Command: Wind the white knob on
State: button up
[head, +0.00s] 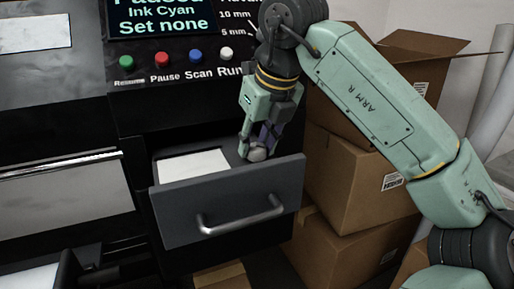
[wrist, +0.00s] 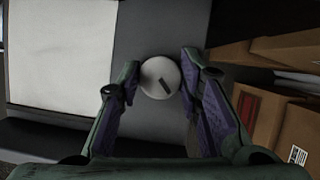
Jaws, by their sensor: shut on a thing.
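The white knob (wrist: 160,77) is round with a short dark bar mark on its face, slanting down to the right. In the head view the knob (head: 257,154) shows at my fingertips, in the right part of the open grey drawer (head: 178,213). My gripper (head: 250,148) points down into the drawer. In the wrist view my gripper (wrist: 159,76) has one finger on each side of the knob, shut on it. The knob's underside and what it sits on are hidden.
A white sheet (head: 192,166) lies in the drawer left of the knob. Cardboard boxes (head: 340,185) stand close on the right.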

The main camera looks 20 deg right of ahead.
jog(key=shift+m+b, duration=0.3)
jog(key=shift+m, duration=0.4)
jog(key=shift+h, duration=0.3)
jog(key=o, duration=1.2)
jog(key=shift+c, duration=0.2)
jog(key=shift+r, duration=0.1)
jog(key=v, duration=0.7)
jog(key=shift+s+r, duration=0.1)
jog(key=shift+r, duration=0.05)
